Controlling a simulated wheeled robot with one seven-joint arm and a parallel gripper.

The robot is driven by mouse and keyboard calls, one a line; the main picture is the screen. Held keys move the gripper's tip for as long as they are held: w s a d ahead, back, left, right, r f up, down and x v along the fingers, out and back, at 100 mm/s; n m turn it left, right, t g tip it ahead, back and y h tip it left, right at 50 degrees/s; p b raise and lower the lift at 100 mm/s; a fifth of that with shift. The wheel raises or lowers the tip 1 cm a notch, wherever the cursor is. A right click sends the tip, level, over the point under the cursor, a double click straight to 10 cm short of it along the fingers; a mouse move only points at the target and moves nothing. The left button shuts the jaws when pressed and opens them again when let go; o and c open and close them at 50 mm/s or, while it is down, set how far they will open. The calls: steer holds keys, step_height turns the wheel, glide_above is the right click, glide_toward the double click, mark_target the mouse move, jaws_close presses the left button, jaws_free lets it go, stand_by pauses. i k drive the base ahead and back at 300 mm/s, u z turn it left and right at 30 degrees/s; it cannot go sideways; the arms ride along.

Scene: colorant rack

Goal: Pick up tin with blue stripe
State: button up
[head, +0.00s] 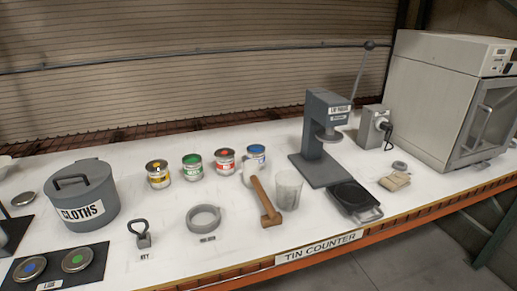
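The tin with the blue stripe (257,157) stands upright on the white counter (330,225), with blue on its top. It is at the right end of a row of tins. Beside it stand a red-marked tin (225,163), a green-marked tin (192,168) and a yellow-marked tin (158,176). A pale curved piece in front partly overlaps the blue tin's lower left. My gripper is not in view.
A cloths pot (82,195) is at left, a grey ring (203,218) at front. A large oven-like box (440,90) stands far right.

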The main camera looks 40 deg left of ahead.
mark_target(256, 151)
steer(key=u, duration=0.95)
steer(key=i, duration=1.1)
steer(key=u, duration=0.3)
